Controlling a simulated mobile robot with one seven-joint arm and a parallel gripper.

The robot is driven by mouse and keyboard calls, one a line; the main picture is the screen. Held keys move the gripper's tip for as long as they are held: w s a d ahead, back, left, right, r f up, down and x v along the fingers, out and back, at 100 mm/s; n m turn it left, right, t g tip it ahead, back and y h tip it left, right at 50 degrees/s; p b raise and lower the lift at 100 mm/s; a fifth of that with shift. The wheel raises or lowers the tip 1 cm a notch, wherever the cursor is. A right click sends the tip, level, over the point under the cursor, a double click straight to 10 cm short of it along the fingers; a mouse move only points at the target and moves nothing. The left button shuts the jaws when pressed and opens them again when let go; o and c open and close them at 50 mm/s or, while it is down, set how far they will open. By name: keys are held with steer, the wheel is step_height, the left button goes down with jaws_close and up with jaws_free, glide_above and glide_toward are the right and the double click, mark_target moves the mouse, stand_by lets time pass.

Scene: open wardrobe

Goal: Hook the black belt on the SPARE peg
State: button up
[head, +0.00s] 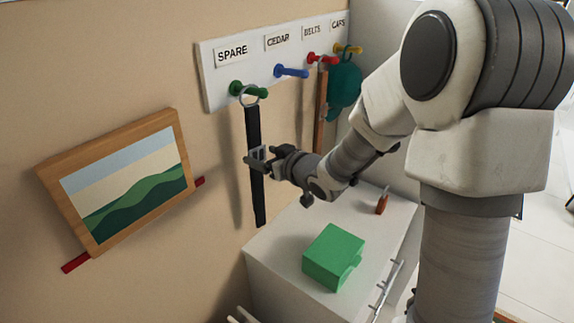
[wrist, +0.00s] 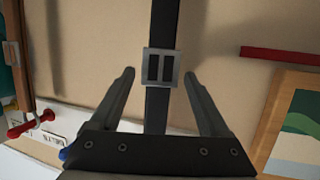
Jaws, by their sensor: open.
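The black belt (head: 254,180) hangs straight down the wall from its metal ring (head: 248,96). The ring appears to be around the green peg (head: 238,88) under the SPARE label (head: 232,53). My gripper (head: 256,158) is in front of the belt, below the peg. In the wrist view the belt (wrist: 160,108) runs between my open fingers (wrist: 160,75), with a gap on each side. A square grey buckle (wrist: 160,67) lies between the fingertips. The ring and green peg are out of the wrist view.
A blue peg (head: 291,71), a red peg with a brown belt (head: 320,108) and a yellow peg with a teal cap (head: 344,84) are to the right. A framed picture (head: 125,185) hangs left. A green box (head: 333,257) stands on the white cabinet (head: 270,255) below.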

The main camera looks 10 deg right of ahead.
steer(key=s+d+r+m+g+h, duration=0.1)
steer(key=s+d+r+m+h, duration=0.1)
steer(key=s+d+r+h, duration=0.4)
steer(key=s+d+r+m+h, duration=0.3)
steer(key=s+d, duration=0.6)
steer(key=s+a+f+g+y, duration=0.1)
steer(key=s+a+g, duration=0.1)
steer(key=s, duration=0.6)
steer(key=s+a+m+g, duration=0.1)
steer(key=s+g, duration=0.2)
steer(key=s, duration=0.6)
steer(key=shift+a+f+g+y, duration=0.35)
steer(key=shift+f+g+y, duration=0.05)
